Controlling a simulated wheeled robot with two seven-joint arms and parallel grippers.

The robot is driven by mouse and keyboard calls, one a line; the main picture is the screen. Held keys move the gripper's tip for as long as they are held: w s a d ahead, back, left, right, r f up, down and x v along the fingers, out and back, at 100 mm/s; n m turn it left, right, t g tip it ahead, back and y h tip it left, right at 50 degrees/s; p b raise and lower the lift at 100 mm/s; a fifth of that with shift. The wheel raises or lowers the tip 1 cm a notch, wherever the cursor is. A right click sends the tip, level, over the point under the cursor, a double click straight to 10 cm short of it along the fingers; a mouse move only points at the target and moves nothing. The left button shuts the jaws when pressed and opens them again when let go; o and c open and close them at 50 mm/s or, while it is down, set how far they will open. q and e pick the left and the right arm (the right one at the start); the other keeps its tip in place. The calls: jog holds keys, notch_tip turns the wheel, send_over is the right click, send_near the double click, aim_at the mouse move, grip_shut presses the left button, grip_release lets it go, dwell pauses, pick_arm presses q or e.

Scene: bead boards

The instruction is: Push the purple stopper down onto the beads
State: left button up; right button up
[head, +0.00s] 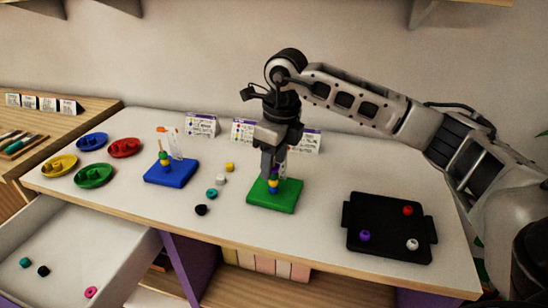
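A green board (286,201) stands on the table with a short stack of beads (273,183) on its peg, blue and yellow among them. A small purple piece, seemingly the purple stopper (275,171), shows at the top of the stack. My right gripper (273,170) points straight down over the board, with its fingertips around or just beside the purple piece. The fingers hide much of the peg, and I cannot tell whether they grip the stopper or whether it touches the beads. My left gripper is not in view.
A blue board (183,175) with a beaded peg stands to the left. Loose beads lie between the boards, including a black one (201,210). A black tray (385,246) holds red, purple and white beads. Coloured dishes (93,182) sit left, above an open drawer (75,240). Cards stand behind.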

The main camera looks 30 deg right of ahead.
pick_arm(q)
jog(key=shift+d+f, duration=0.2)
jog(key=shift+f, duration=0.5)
pick_arm(e)
jog(key=shift+f, duration=0.2)
jog(key=shift+r, duration=0.25)
pick_arm(q)
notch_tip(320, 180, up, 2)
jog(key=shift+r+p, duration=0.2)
jog(key=shift+p, duration=0.2)
pick_arm(e)
notch_tip(320, 180, up, 16)
jog(key=s+d, duration=0.1)
jog(key=shift+s+f, duration=0.15)
jog(key=shift+s, duration=0.2)
